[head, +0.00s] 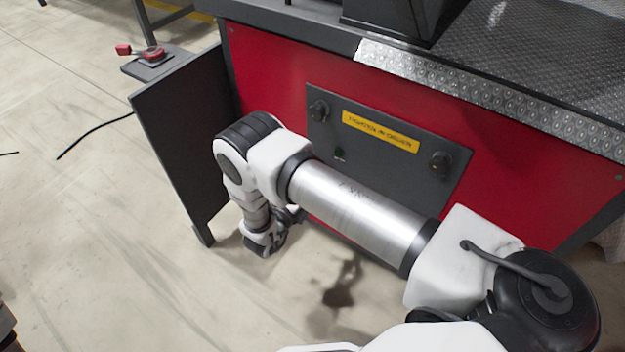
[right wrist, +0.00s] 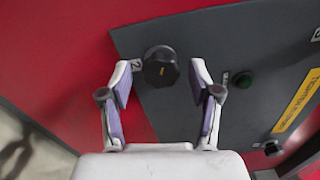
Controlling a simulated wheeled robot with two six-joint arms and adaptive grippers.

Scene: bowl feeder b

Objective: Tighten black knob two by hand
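The black knob marked 2 (right wrist: 160,64) sits on the dark panel near its corner in the right wrist view. My right gripper (right wrist: 162,84) is open, with one finger on each side of the knob in that picture. Gaps show between the pads and the knob; how far the fingertips are from the panel is hard to tell. In the head view my right arm crosses the panel and hides this knob. The right hand there is low at the panel's left, mostly hidden. My left gripper is not in view.
The dark panel (head: 405,185) on the red cabinet (head: 520,190) has a yellow label (head: 381,131), a green button (right wrist: 243,79) and two other black knobs, at upper left (head: 318,110) and right (head: 440,161). A dark board (head: 180,140) stands out at the left. Floor is clear in front.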

